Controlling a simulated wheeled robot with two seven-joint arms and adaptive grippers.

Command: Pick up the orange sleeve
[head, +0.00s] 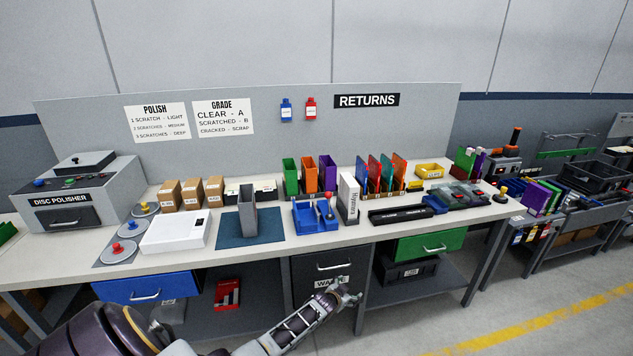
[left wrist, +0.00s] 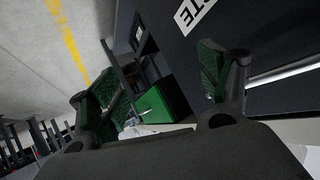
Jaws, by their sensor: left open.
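Thin coloured sleeves stand upright in a rack on the bench. The rightmost, an orange sleeve (head: 399,167), is beside a teal one and a red one. An upright orange bin (head: 310,178) stands farther left, between a green and a purple one. My left gripper (head: 347,294) is low in front of the bench, below the tabletop, near the dark drawer, and apart from the sleeves. In the left wrist view its two green-padded fingers (left wrist: 165,92) are spread with nothing between them. No sleeve shows in that view. My right gripper is not in view.
The workbench (head: 275,250) has a black bar (head: 400,213), a white upright box (head: 348,198) and a blue tray (head: 315,214) in front of the rack. The green drawer (head: 430,244) juts out at the right. A disc polisher (head: 70,195) stands at the left.

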